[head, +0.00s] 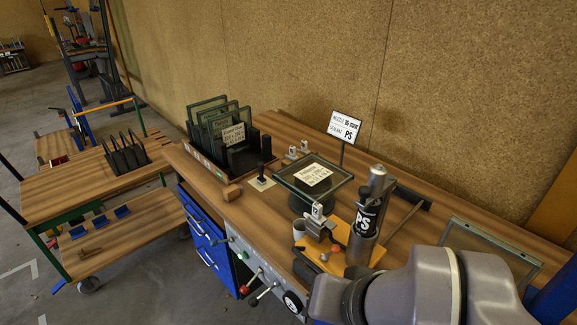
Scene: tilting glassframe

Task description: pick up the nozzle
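Two small pale nozzle-like pieces with labels, one at the left (291,153) and one at the right (304,147), stand on the bench behind the glass pane. A third labelled piece (317,210) sits on a grey metal block in front of the pane; its label is too small to read surely. A sign (344,126) reads nozzle 16 mm, sealant PS. I cannot tell for sure which piece is the nozzle. My arm covers the lower right corner of the head view. My gripper's fingers do not show.
A dark sealant cartridge marked PS (367,216) stands upright near an orange board (374,254). A glass pane (337,174) lies on a dark stand. Framed panes (208,104) stand in a rack at the left. A flat frame (490,246) lies at the right.

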